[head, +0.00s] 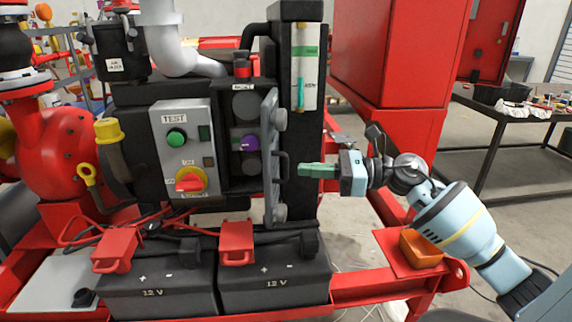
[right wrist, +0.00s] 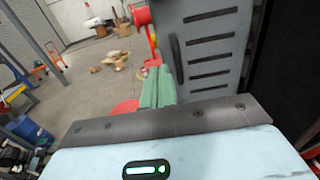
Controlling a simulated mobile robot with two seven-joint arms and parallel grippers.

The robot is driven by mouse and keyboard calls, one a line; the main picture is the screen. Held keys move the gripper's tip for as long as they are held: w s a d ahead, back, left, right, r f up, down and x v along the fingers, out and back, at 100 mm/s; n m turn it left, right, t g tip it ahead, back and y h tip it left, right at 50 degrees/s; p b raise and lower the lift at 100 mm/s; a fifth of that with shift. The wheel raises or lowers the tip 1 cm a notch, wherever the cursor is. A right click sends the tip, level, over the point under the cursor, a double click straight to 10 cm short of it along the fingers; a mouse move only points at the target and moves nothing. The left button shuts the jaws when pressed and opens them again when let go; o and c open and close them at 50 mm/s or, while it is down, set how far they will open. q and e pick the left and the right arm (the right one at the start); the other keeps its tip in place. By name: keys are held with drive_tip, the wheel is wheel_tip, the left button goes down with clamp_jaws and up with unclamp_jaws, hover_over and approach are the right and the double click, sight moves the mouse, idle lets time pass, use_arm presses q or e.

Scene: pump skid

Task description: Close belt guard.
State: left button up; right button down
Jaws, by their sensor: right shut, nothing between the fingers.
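The belt guard (head: 269,150) is a grey plate that shows nearly edge-on in the head view, standing out from the black cabinet front, open. Its dark handle (head: 283,166) faces right. In the right wrist view the guard (right wrist: 208,93) is a grey panel with several dark slots, and its handle (right wrist: 177,60) is at its left part. My right gripper (head: 304,170) is shut and empty, its green fingers just right of the handle. The fingers also show in the right wrist view (right wrist: 157,88). I cannot tell whether they touch the handle. My left gripper is out of view.
Left of the guard are a purple knob (head: 249,143) and a grey control box (head: 185,150) with a green button and red switch. Two black batteries (head: 273,283) sit below. A red frame rail and an orange bin (head: 420,248) lie near my right arm.

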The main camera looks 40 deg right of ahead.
sight(270, 167)
drive_tip(key=p+x, duration=0.1)
drive_tip(key=x, duration=0.3)
drive_tip(key=shift+w+a+r, duration=0.15)
drive_tip(key=shift+w+a, duration=0.05)
drive_tip(key=shift+w, duration=0.05)
drive_tip(key=shift+w+a, duration=0.35)
drive_tip(key=shift+a, duration=0.05)
drive_tip(key=shift+p, duration=0.3)
